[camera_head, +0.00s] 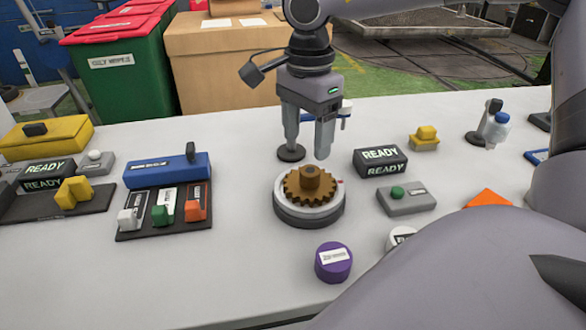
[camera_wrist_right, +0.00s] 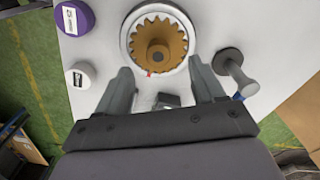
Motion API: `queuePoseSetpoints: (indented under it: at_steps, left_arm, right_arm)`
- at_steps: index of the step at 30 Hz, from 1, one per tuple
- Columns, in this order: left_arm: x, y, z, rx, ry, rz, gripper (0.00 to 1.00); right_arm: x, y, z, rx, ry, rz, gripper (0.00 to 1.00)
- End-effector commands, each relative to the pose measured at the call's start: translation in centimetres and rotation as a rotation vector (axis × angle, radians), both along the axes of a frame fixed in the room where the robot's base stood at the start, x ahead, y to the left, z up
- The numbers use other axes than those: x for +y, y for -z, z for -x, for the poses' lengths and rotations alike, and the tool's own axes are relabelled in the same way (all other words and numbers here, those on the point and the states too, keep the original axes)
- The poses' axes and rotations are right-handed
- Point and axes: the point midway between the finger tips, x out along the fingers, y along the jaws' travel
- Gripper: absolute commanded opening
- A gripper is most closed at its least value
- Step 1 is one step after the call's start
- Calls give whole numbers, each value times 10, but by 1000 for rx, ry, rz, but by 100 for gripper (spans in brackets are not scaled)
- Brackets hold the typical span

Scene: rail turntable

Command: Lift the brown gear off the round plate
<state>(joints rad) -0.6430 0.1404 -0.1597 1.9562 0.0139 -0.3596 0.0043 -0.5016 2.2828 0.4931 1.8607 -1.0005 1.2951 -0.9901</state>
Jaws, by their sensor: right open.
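The brown gear (camera_head: 310,187) with a raised round hub lies on the round plate (camera_head: 309,217), a grey and white disc on the white table. In the right wrist view the gear (camera_wrist_right: 158,57) sits ahead of the fingers, inside the pale rim of the plate (camera_wrist_right: 124,40). My right gripper (camera_head: 307,150) points down above and just behind the gear, open and empty. In the right wrist view its two fingers (camera_wrist_right: 164,78) are spread apart, with the hub lying beyond and between them. The left gripper is not in view.
A black READY box (camera_head: 381,160) and a grey box with a green button (camera_head: 406,198) stand right of the plate. A purple cylinder (camera_head: 333,262) stands in front. A blue box (camera_head: 167,169) and a black tray with coloured blocks (camera_head: 140,223) lie left.

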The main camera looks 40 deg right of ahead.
Motion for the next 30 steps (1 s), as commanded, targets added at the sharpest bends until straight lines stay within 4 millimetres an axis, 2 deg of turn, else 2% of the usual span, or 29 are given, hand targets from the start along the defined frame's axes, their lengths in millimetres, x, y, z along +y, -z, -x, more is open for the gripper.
queuePoseSetpoints:
  at_steps: [8,15,19,25,26,30]
  left_arm:
    - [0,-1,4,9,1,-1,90]
    - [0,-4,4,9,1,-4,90]
    - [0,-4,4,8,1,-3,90]
    - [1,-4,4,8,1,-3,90]
    - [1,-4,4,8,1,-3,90]
    - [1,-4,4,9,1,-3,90]
  right_arm:
    - [-2,28,2,7,-5,6,68]
    - [-5,63,4,5,-4,5,68]
    - [-5,70,4,2,-5,5,68]
    - [-5,70,3,1,-4,4,68]
    - [-5,70,3,1,-4,4,62]
    - [-5,70,3,1,-4,4,16]
